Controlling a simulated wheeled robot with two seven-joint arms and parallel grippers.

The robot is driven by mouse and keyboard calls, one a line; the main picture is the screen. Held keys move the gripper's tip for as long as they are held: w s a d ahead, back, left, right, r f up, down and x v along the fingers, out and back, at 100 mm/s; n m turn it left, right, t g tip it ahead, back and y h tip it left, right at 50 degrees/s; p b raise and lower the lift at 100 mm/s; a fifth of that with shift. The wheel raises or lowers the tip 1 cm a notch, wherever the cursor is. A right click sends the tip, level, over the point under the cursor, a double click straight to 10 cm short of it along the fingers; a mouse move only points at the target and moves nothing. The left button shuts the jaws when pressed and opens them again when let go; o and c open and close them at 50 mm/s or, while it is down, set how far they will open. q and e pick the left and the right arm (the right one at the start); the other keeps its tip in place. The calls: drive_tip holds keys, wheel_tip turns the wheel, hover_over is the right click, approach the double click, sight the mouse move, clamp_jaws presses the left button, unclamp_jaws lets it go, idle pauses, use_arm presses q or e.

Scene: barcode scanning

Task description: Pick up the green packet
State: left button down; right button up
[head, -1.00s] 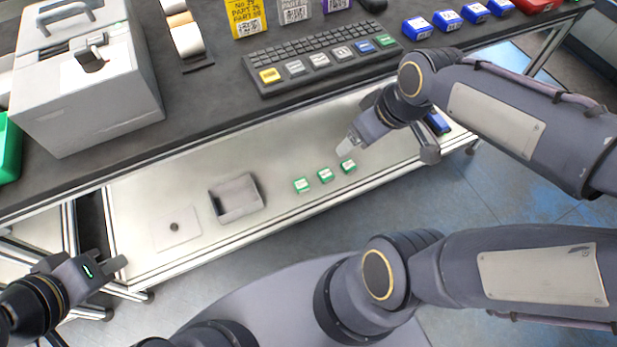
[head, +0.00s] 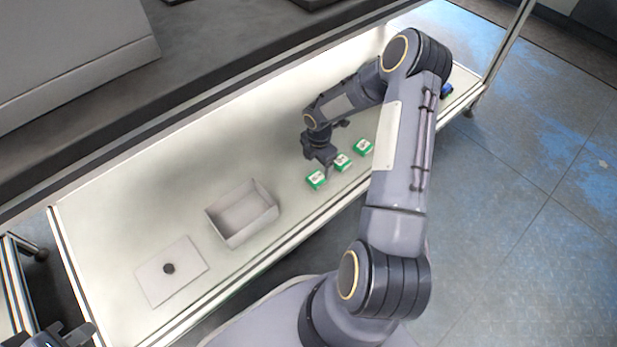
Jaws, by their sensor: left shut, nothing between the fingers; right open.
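Three small green packets with white labels lie in a slanting row on the pale lower shelf: a near-left one (head: 317,180), a middle one (head: 342,162) and a far-right one (head: 363,147). My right gripper (head: 322,166) points down with its fingers open, just above and behind the near-left and middle packets. I cannot tell whether a finger touches a packet. Nothing shows between its fingers. My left gripper (head: 75,337) is shut and empty at the bottom left corner, partly cut off by the frame, away from the packets.
An open grey box (head: 228,232) stands left of the packets. A flat pale plate (head: 152,283) with a dark round spot lies further left. The dark upper worktop (head: 190,95) overhangs behind. A blue item (head: 447,90) is at the shelf's far right end.

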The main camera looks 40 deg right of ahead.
sight(317, 177)
wheel_tip(317, 177, down, 3)
drive_tip(key=shift+w+f+b, duration=0.1)
drive_tip(key=shift+f+b, duration=0.05)
drive_tip(key=shift+b, duration=0.45)
drive_tip(key=f+b, duration=0.1)
drive_tip(key=f, duration=0.1)
drive_tip(key=f+b, duration=0.2)
drive_tip(key=f, duration=0.1)
drive_tip(key=shift+w+d, duration=0.15)
drive_tip(key=shift+w, duration=0.05)
drive_tip(key=shift+r, duration=0.1)
drive_tip(key=shift+c, duration=0.3)
drive_tip(key=c, duration=1.1)
drive_tip(key=shift+r, duration=0.1)
